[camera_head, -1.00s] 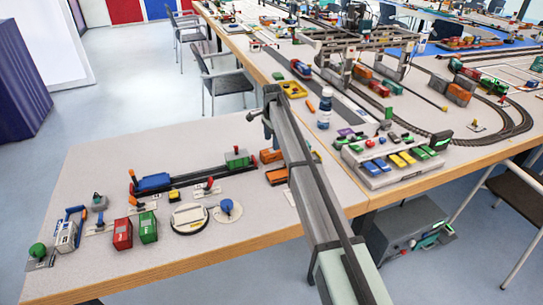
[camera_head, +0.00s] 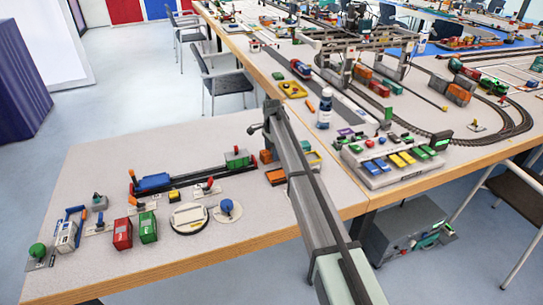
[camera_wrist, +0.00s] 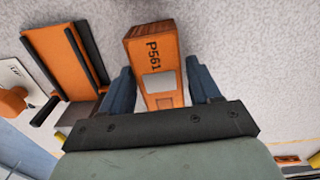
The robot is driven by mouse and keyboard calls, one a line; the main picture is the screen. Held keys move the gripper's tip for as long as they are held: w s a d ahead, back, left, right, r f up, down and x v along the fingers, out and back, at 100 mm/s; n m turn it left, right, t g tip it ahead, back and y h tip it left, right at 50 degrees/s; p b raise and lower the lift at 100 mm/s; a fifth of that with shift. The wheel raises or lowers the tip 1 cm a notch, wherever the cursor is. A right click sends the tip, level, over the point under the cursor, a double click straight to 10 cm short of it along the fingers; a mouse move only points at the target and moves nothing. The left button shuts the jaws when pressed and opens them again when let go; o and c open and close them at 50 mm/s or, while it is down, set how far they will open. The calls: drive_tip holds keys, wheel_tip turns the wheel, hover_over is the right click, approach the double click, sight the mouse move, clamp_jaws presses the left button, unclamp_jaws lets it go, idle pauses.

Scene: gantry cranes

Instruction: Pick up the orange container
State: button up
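An orange container (camera_wrist: 153,50) marked "P561" lies in the middle of the wrist view, with a pale grey patch on its near part. My gripper (camera_wrist: 160,67) is open, with one dark blue finger on each side of the container's near part. I cannot tell whether either finger touches it. In the head view, orange pieces (camera_head: 277,176) show beside my arm. My arm hides part of that group and my fingers, so I cannot tell which piece is "P561".
A wider orange piece with black bars (camera_wrist: 66,60) lies left of the container in the wrist view. A rail with a blue and a green wagon (camera_head: 238,158) stands left of my arm. A tray of coloured cars (camera_head: 385,168) stands to its right.

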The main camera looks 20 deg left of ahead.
drive_tip(key=c, duration=0.6)
drive_tip(key=shift+c, duration=0.2)
drive_tip(key=shift+r, duration=0.15)
drive_tip(key=shift+r, duration=3.6)
